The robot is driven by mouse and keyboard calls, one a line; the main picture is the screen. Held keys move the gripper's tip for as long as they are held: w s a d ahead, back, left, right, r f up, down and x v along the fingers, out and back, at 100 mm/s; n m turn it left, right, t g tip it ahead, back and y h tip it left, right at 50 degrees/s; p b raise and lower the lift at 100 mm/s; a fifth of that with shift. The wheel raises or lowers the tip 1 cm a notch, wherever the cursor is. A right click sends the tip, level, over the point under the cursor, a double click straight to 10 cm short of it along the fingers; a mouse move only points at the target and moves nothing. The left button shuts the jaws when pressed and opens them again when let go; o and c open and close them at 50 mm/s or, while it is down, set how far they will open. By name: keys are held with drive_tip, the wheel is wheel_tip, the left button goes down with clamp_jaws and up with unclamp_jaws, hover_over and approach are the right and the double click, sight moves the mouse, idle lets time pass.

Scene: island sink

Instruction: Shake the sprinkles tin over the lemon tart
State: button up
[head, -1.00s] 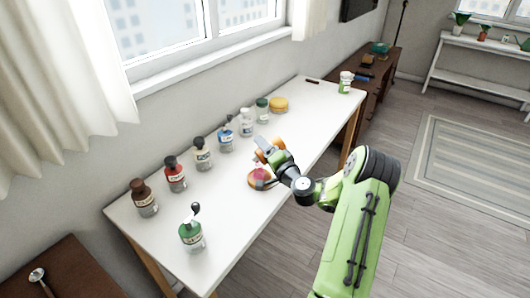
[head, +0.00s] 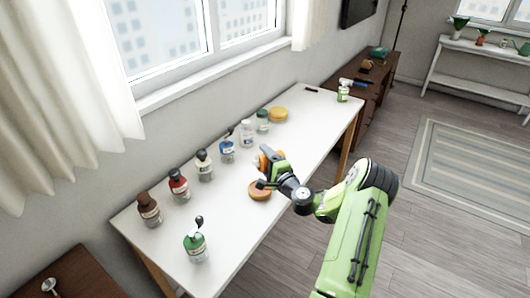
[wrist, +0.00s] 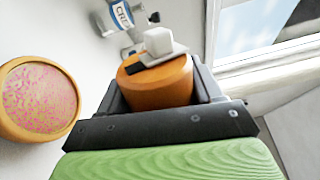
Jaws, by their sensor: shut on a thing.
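The lemon tart (head: 260,191) is a round orange-brown disc lying on the white table. In the wrist view the tart (wrist: 38,99) fills the left side, its top speckled pink. My gripper (head: 265,164) is above the table, just behind the tart in the head view. It is shut on an orange cylinder, the sprinkles tin (wrist: 158,82), which has a pale block and a dark strip at its visible end. The tin sits between both fingers, to the right of the tart in the wrist view. In the head view my gripper hides much of the tin.
Several bottles stand along the window side of the white table (head: 305,125), including a blue-labelled one (head: 227,151). A green pump bottle (head: 195,245) stands at the near end. A yellow-lidded round container (head: 278,115) and a green-white bottle (head: 343,93) stand farther back.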

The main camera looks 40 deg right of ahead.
wheel_tip(320, 180, up, 2)
drive_tip(key=m+p, duration=0.5)
drive_tip(key=m, duration=0.1)
drive_tip(key=shift+r, duration=0.15)
drive_tip(key=m+p, duration=0.1)
drive_tip(key=m, duration=0.1)
drive_tip(key=r+m+p, duration=0.1)
drive_tip(key=m+p, duration=0.2)
drive_tip(key=m, duration=0.1)
drive_tip(key=m+p, duration=0.2)
drive_tip(key=shift+r+m, duration=0.3)
drive_tip(key=shift+r, duration=0.1)
drive_tip(key=shift+m+p, duration=0.5)
drive_tip(key=shift+m, duration=0.2)
drive_tip(key=shift+f, duration=0.25)
